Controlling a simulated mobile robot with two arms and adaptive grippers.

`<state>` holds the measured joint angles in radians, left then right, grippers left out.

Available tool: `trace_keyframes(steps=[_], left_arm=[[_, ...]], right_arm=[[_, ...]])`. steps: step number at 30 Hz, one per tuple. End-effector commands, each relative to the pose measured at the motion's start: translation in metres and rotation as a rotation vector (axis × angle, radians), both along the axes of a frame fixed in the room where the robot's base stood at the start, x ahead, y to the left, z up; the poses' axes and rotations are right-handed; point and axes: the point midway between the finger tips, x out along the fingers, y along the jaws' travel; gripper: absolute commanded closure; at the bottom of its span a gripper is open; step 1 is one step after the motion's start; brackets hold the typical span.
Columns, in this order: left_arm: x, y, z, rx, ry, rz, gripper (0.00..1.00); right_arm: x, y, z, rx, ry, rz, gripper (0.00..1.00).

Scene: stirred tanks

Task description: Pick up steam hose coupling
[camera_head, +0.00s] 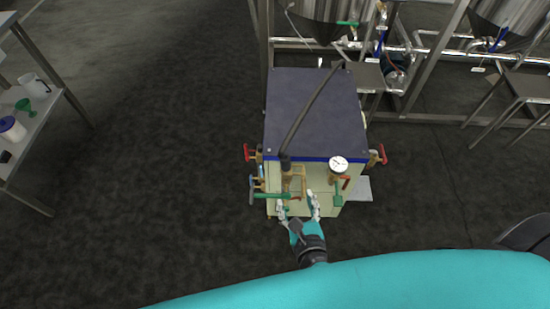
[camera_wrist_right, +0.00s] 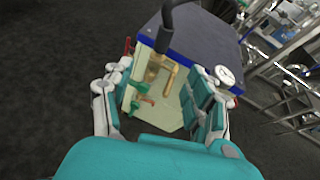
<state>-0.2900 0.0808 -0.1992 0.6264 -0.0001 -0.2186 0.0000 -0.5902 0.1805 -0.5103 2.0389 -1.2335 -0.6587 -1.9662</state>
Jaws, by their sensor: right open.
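The steam hose coupling (camera_head: 286,163) is the dark end of a black hose, at the front left edge of a box-shaped unit with a dark top. Brass fittings show just below it. In the right wrist view the coupling (camera_wrist_right: 163,40) is at the upper middle, beyond the fingers. My right gripper (camera_head: 298,204) is open and empty, low in front of the unit's front face, nearer to me than the coupling. In the right wrist view its fingers (camera_wrist_right: 158,82) stand apart on both sides of the brass fittings. My left gripper is not in view.
The unit (camera_head: 320,105) carries a pressure gauge (camera_head: 338,163), a green-handled valve (camera_head: 270,196) and red handles (camera_head: 381,155) around its front. The hose (camera_head: 312,108) runs back across its top. Steel tanks (camera_head: 320,15) stand behind. A shelf (camera_head: 35,120) is at left; floor between is clear.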

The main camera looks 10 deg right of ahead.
Motion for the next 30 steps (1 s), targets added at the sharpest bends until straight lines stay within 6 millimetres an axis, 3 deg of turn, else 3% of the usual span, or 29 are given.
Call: trace_keyframes(steps=[9, 15, 23, 30], left_arm=[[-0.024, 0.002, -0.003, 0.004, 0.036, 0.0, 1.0], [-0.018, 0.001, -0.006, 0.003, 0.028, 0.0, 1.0], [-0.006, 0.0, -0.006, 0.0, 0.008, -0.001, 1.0], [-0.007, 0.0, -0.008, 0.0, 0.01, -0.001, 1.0]], right_arm=[[0.059, -0.005, -0.022, -0.005, -0.006, 0.0, 0.43], [0.095, -0.008, -0.037, -0.003, -0.005, 0.001, 0.43], [0.114, -0.01, -0.044, -0.001, -0.003, 0.0, 0.43], [0.147, -0.016, -0.05, -0.002, -0.002, -0.001, 0.43]])
